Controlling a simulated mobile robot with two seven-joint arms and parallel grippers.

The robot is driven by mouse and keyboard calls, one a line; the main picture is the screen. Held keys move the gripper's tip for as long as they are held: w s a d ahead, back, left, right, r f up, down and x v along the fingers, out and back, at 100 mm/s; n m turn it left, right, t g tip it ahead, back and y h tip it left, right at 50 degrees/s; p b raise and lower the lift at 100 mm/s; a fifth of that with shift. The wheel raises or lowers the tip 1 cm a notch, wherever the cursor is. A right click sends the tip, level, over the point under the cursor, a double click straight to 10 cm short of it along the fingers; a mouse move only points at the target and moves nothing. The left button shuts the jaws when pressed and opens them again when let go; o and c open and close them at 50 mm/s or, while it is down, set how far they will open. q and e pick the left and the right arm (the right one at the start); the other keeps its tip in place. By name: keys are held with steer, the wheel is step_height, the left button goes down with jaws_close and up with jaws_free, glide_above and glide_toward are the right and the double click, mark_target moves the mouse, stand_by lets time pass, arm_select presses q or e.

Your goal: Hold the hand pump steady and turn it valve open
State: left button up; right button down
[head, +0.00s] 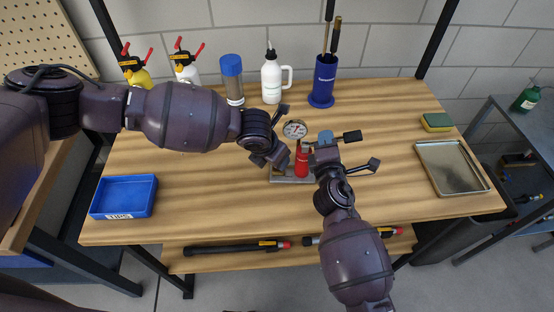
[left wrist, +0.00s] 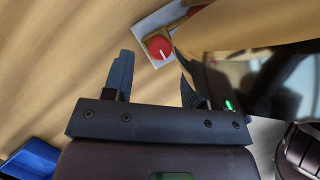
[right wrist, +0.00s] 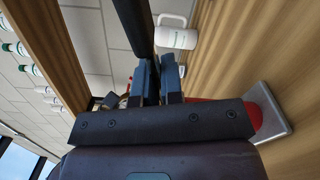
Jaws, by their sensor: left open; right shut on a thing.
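The hand pump stands on a light metal base (head: 292,179) at the middle of the bench. It has a red body (head: 302,163) and a round gauge (head: 295,129). My right gripper (head: 324,141) is shut on its black handle (head: 352,136); the handle shows between the fingers in the right wrist view (right wrist: 140,28). My left gripper (left wrist: 155,80) is open, left of the pump. In the left wrist view the red valve knob (left wrist: 159,47), with a white mark, lies just beyond and between its fingertips, apparently untouched. My left gripper hides part of the pump in the head view.
A blue bin (head: 124,196) is at the left front, a metal tray (head: 452,167) and a sponge (head: 436,122) at the right. Spray bottles, a white wash bottle (head: 272,80) and a blue holder (head: 323,82) line the back. Bare bench lies between.

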arm_select(q)
steer(key=shift+x, duration=1.55)
steer(key=shift+c, duration=0.4)
steer(key=c, duration=0.9)
steer(key=shift+o, duration=0.2)
steer(key=shift+d+n+t+y, duration=0.15)
steer(key=shift+n+y, duration=0.25)
steer(key=shift+n, duration=0.75)
steer(key=shift+a+n+t+y, duration=0.15)
steer(key=shift+n+y, duration=0.25)
steer(key=shift+n, duration=0.75)
steer(key=shift+d, duration=0.1)
steer(key=o, duration=0.9)
steer(key=shift+o, duration=0.2)
steer(key=shift+s+r, duration=0.1)
steer(key=shift+r, duration=0.05)
steer(key=v, duration=1.1)
steer(key=shift+s+r, duration=0.25)
steer(key=shift+r, duration=0.05)
